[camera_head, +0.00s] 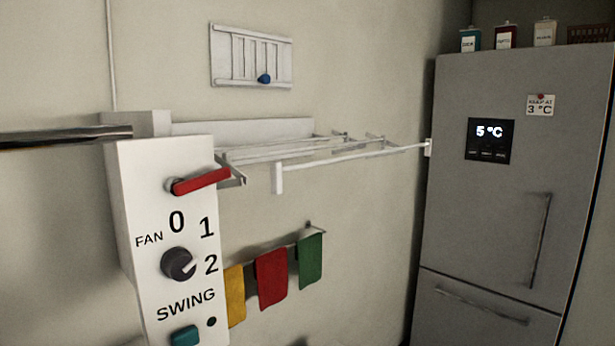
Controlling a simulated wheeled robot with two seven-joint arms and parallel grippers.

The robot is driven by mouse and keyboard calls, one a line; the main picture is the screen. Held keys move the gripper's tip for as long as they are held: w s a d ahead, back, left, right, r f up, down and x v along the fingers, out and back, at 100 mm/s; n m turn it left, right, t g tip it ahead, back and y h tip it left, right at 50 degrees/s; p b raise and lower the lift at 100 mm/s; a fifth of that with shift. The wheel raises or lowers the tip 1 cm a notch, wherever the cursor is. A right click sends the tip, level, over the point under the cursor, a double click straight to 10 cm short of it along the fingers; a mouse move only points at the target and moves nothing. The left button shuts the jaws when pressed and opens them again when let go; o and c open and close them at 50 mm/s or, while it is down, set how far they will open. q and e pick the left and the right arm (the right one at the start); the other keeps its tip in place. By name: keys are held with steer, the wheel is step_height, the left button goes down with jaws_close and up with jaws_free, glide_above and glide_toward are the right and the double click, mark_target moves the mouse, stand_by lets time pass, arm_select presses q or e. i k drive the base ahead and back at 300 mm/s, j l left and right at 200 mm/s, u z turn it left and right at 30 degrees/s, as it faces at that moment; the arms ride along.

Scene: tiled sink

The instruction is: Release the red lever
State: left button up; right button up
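The red lever (203,181) is on the front of a white control panel (135,205) at the left. Its pivot is at the lever's left end. Neither of my grippers shows in the head view, and nothing is touching the lever.
The panel also has a dark fan knob (178,264) and a teal swing button (184,336). A metal bar (60,138) runs in from the left behind it. A white rack (330,160) and hanging cloths (271,277) are on the wall. A fridge (505,190) stands right.

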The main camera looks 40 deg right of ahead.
mark_target(177, 186)
steer(key=z, duration=0.75)
steer(key=k+l+u, duration=0.1)
steer(key=l, duration=0.3)
steer(key=l+u, duration=0.1)
steer(key=l, duration=0.3)
steer(key=k+l, duration=0.15)
steer(key=l, duration=0.25)
steer(key=k+l+u, duration=0.15)
steer(key=l, duration=0.25)
steer(key=k+l+u, duration=0.1)
steer(key=l, duration=0.25)
